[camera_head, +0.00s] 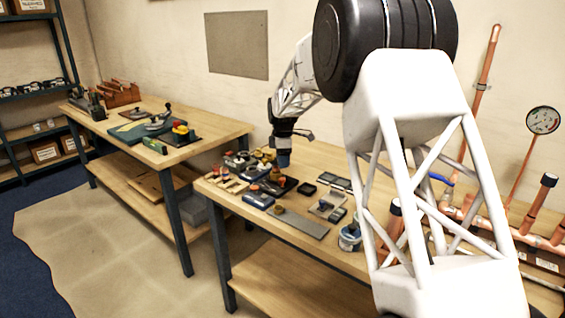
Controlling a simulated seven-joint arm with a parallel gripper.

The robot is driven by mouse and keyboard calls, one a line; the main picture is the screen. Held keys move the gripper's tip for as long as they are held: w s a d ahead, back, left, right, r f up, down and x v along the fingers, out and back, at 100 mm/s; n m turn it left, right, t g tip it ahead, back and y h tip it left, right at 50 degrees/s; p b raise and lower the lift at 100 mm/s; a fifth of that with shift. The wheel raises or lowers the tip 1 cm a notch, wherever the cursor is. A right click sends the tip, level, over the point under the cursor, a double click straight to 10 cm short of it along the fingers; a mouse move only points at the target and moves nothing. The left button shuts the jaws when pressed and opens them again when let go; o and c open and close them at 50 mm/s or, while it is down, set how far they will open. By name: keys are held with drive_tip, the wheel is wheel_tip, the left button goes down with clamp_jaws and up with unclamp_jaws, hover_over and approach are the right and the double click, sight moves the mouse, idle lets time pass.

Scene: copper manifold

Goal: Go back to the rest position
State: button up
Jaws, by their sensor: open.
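My gripper (284,158) is at the end of my arm, above the back part of the near workbench (262,222). It points down and is apart from the small parts on the bench, as far as I can tell. I see nothing clearly held in it. The fingertips are small and dark in this view. My white lattice arm covers much of the right side of the picture and hides part of the bench and the copper pipes.
Small parts and tools crowd the near bench, with a flat grey plate (300,222) at its front. Copper pipes (540,205) and a gauge (542,120) stand at the right. A second bench (215,128) holds tools at the left. Shelves (35,85) stand far left.

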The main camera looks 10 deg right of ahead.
drive_tip(key=shift+s+r, duration=0.35)
drive_tip(key=shift+s, duration=0.05)
drive_tip(key=s+d+r+m, duration=0.1)
drive_tip(key=s+r+m, duration=0.25)
drive_tip(key=s, duration=0.55)
drive_tip(key=s+d+r+m+t, duration=0.1)
drive_tip(key=s+d+r+m, duration=0.1)
drive_tip(key=s+r, duration=0.5)
drive_tip(key=s+d+r+m, duration=0.1)
drive_tip(key=s+r+m, duration=0.15)
drive_tip(key=s, duration=0.95)
drive_tip(key=s+f+m, duration=0.2)
drive_tip(key=s+m, duration=0.1)
drive_tip(key=s, duration=0.7)
drive_tip(key=s+d+f+m+t, duration=0.1)
drive_tip(key=s+m, duration=0.3)
drive_tip(key=s, duration=0.7)
drive_tip(key=s+d+f+m, duration=0.1)
drive_tip(key=s+f+m, duration=0.2)
drive_tip(key=s, duration=0.7)
drive_tip(key=shift+s+d+t, duration=0.15)
drive_tip(key=shift+s+t, duration=0.15)
